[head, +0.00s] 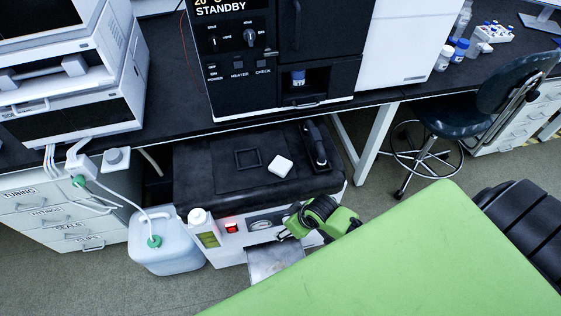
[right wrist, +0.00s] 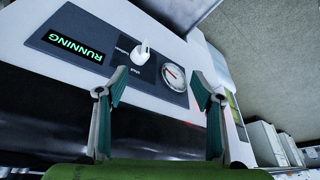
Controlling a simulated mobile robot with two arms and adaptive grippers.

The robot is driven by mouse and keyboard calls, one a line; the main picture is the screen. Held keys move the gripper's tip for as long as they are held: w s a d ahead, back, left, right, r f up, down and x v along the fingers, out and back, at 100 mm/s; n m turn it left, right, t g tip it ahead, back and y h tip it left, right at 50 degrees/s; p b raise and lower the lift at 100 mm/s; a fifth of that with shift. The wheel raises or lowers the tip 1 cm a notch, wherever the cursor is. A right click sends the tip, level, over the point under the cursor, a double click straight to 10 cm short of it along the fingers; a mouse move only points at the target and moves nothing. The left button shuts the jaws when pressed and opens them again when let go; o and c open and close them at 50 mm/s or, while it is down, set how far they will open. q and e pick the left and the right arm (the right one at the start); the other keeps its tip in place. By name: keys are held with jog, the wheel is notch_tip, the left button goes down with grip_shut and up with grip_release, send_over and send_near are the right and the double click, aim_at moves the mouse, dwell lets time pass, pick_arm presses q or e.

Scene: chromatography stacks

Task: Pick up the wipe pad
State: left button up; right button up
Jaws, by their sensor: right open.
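A small white square pad (head: 280,165), which looks like the wipe pad, lies flat on the black top of a low unit (head: 215,190) under the bench. My right gripper (head: 284,236) is in front of that unit, over its front side and below the pad in the head view. It is apart from the pad. In the right wrist view my right gripper (right wrist: 158,77) has its two fingers spread with nothing between them. They face a panel with a gauge (right wrist: 174,76) and a green "RUNNING" display (right wrist: 79,48). The pad does not show there. My left gripper is not in view.
A dark square frame (head: 248,159) lies left of the pad, and a black handle-like part (head: 318,146) stands right of it. The bench (head: 170,105) with a large instrument (head: 270,60) overhangs behind. A jug (head: 165,245) with tubing stands left; a stool (head: 480,120) stands right.

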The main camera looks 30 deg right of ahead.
jog(key=w+a+r+n+p, duration=0.1)
jog(key=w+a+r+n, duration=0.15)
jog(key=r, duration=0.95)
jog(key=p, duration=0.1)
send_near(280, 164)
jog(key=f, duration=0.2)
jog(key=w+f, duration=0.1)
jog(key=shift+w+d+f+y, duration=0.1)
jog(key=shift+d+y, duration=0.15)
jog(key=shift+y, duration=0.05)
jog(key=x, duration=0.1)
jog(key=p+x, duration=0.1)
jog(key=x, duration=0.2)
jog(key=shift+a, duration=0.25)
jog(key=shift+w+a+f, duration=0.1)
jog(key=shift+f, duration=0.5)
jog(key=c, duration=1)
jog(key=shift+r, duration=0.15)
